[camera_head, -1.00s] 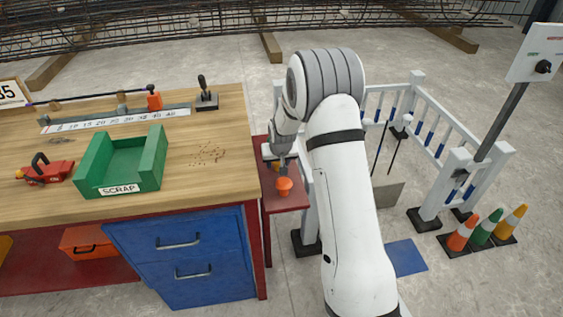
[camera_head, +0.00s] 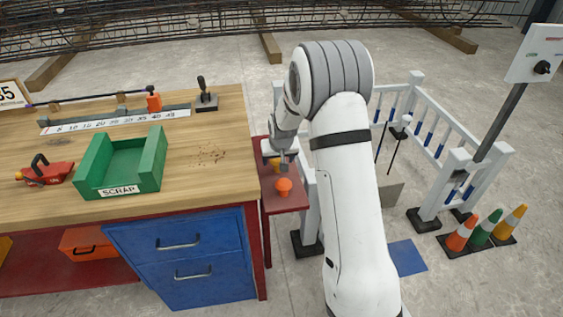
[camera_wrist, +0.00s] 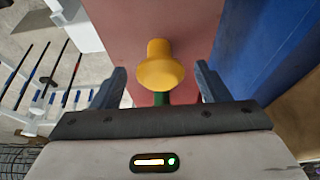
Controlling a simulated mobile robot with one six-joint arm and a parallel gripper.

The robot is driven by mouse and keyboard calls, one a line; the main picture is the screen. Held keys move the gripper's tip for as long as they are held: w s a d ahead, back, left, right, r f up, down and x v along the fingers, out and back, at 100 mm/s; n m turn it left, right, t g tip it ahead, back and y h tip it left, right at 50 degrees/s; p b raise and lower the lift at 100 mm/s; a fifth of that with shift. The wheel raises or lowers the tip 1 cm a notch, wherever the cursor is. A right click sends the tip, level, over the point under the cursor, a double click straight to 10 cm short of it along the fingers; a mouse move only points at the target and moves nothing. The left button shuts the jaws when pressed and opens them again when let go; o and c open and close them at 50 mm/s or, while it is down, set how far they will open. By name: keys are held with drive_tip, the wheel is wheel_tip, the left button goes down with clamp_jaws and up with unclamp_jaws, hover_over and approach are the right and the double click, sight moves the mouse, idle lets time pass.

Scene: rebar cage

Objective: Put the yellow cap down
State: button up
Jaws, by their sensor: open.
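The yellow cap (camera_head: 275,166) stands on the small red side shelf (camera_head: 290,203) at the right end of the workbench. In the wrist view the yellow cap (camera_wrist: 160,67) is upright against the red surface, between and just beyond the fingertips, with a gap on both sides. My gripper (camera_wrist: 160,84) is open and holds nothing. In the head view my gripper (camera_head: 284,164) is over the shelf and partly covers the cap. An orange cap (camera_head: 284,186) stands on the shelf nearer the camera. Part of a green thing (camera_wrist: 161,98) shows below the yellow cap in the wrist view.
The workbench (camera_head: 210,125) lies left, with a green scrap tray (camera_head: 125,165) and a red tool (camera_head: 45,172). A white railing (camera_head: 440,120) stands close on the right. Several cones (camera_head: 480,230) are at the far right. A blue drawer unit (camera_head: 185,260) is below the bench.

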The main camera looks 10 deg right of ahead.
drive_tip(key=s+r, duration=1.6)
drive_tip(key=s+d+r+g, duration=0.1)
drive_tip(key=s, duration=0.9)
drive_tip(key=s+r+g, duration=0.1)
drive_tip(key=s, duration=0.9)
drive_tip(key=shift+s+d+r, duration=0.3)
drive_tip(key=shift+d+r, duration=0.05)
drive_tip(key=shift+r, duration=0.05)
drive_tip(key=shift+r, duration=0.1)
